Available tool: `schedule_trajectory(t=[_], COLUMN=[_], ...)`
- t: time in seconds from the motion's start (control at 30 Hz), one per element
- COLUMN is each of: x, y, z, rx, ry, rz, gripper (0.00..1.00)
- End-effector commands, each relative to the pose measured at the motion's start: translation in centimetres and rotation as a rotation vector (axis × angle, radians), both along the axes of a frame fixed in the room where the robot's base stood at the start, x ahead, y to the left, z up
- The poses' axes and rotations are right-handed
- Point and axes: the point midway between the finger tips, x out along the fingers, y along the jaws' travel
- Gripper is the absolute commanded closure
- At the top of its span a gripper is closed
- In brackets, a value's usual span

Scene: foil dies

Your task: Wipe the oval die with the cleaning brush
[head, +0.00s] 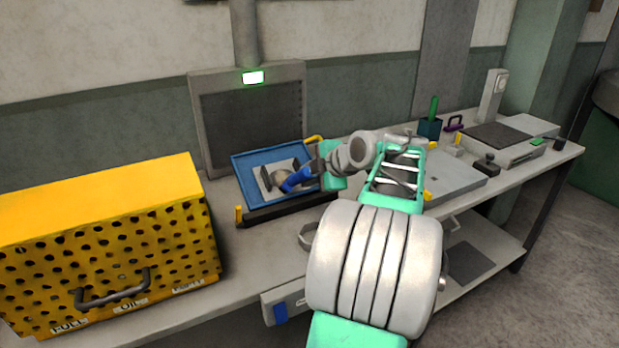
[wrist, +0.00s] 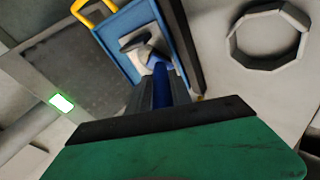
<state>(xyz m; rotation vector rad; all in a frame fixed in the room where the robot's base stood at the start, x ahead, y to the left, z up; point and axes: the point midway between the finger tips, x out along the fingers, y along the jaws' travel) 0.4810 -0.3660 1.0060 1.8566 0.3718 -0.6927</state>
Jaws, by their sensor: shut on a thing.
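The oval die appears as a rounded grey piece (head: 279,179) on a pale plate, lying in a blue tray (head: 246,167). My gripper (head: 318,172) is at the right side of the tray, shut on the cleaning brush (head: 298,180), whose blue handle also shows in the wrist view (wrist: 160,86) between my fingers. The brush reaches over the die. I cannot tell whether it touches it.
A yellow perforated box (head: 100,240) stands left of the tray. A dark panel with a lit green lamp (head: 253,77) stands behind it. A grey ring (wrist: 268,36) lies on the bench in front. A cup with a green item (head: 430,127) and a scale-like device are farther right.

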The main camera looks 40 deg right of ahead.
Motion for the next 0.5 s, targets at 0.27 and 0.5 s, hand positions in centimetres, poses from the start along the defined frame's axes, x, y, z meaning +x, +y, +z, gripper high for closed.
schedule_trajectory(t=[0.27, 0.5], x=[2.3, 3.2], y=[-0.6, -0.9], z=[1.7, 2.3], rx=[-0.002, -0.002], ry=[-0.001, -0.001], rz=[0.001, 0.001], gripper=[1.0, 1.0])
